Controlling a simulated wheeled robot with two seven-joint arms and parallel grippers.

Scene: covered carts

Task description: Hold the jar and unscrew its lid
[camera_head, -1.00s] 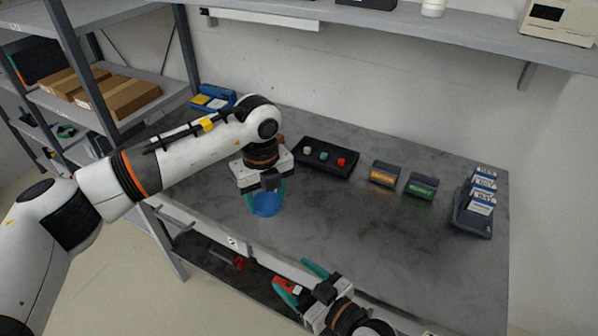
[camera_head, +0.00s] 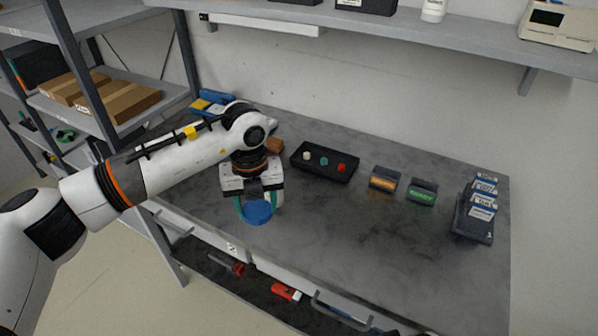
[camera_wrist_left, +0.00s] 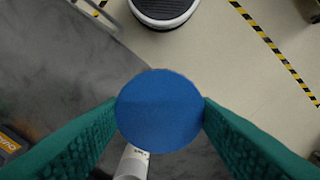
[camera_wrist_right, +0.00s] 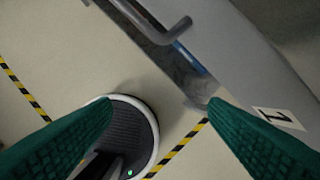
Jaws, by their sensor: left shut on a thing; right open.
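The jar shows only as its round blue lid (camera_head: 258,213) in the head view, near the front edge of the workbench. My left gripper (camera_head: 257,205) is shut on the jar, its teal fingers on either side. In the left wrist view the blue lid (camera_wrist_left: 158,112) faces the camera between the two fingers (camera_wrist_left: 160,115) and hides the jar's body. The lid is on the jar as far as I can see. My right gripper (camera_wrist_right: 160,106) is out of the head view; its own wrist view shows its fingers wide apart with nothing between them.
A black tray (camera_head: 300,164) with small coloured knobs lies on the workbench (camera_head: 370,235). Orange (camera_head: 383,180) and green (camera_head: 421,193) labelled blocks and a dark rack (camera_head: 470,228) stand right. The right wrist view shows a drawer handle (camera_wrist_right: 165,34). The bench's front middle is clear.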

